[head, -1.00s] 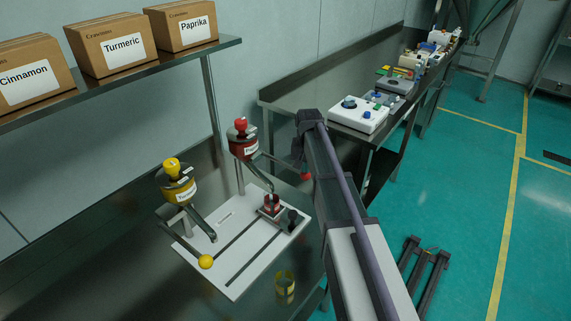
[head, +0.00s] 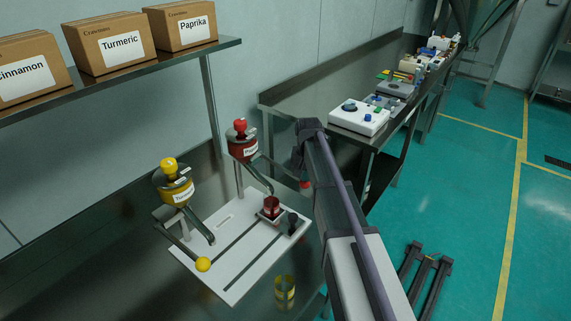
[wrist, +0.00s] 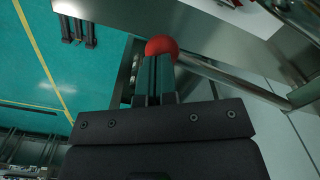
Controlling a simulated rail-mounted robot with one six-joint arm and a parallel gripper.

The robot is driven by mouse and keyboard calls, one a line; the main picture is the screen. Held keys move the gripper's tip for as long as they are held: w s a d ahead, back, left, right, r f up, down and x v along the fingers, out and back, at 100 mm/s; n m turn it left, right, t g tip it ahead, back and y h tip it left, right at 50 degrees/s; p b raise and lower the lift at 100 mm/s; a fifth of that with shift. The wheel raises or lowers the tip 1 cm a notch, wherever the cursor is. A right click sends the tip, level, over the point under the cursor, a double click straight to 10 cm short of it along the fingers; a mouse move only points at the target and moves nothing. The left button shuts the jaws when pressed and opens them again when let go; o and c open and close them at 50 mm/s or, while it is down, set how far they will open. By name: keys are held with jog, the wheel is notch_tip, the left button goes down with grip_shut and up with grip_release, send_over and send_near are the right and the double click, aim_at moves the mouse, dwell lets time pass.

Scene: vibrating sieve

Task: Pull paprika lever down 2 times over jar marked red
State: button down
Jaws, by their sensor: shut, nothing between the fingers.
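The red paprika dispenser (head: 243,147) stands on a post at the back of the white board (head: 192,262), with its spout slanting down to the right. Its lever ends in a red ball (head: 304,184), partly covered by my arm. A small red jar (head: 271,208) sits on the board's slider near the spout's end; I cannot tell its exact alignment. In the wrist view, my gripper (wrist: 155,66) is shut with nothing between its fingers. Its tips are at the red ball (wrist: 161,44) and seem to touch it. The fingers are hidden in the head view.
The yellow turmeric dispenser (head: 174,184) and its yellow-ball lever (head: 203,264) stand at left. A yellow-marked jar (head: 285,290) stands in front of the board. A shelf (head: 120,80) with spice boxes hangs above. A side table (head: 385,128) holds several devices.

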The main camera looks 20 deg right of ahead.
notch_tip(320, 180, up, 10)
jog(key=p, duration=0.9)
jog(key=shift+f, duration=0.25)
notch_tip(320, 180, up, 5)
jog(key=p, duration=0.5)
notch_tip(320, 180, down, 8)
jog(key=b, duration=0.7)
jog(key=shift+r, duration=0.2)
dwell(0.8)
jog(key=shift+f+b, duration=3.6)
jog(key=shift+b, duration=0.05)
jog(key=shift+r, duration=0.15)
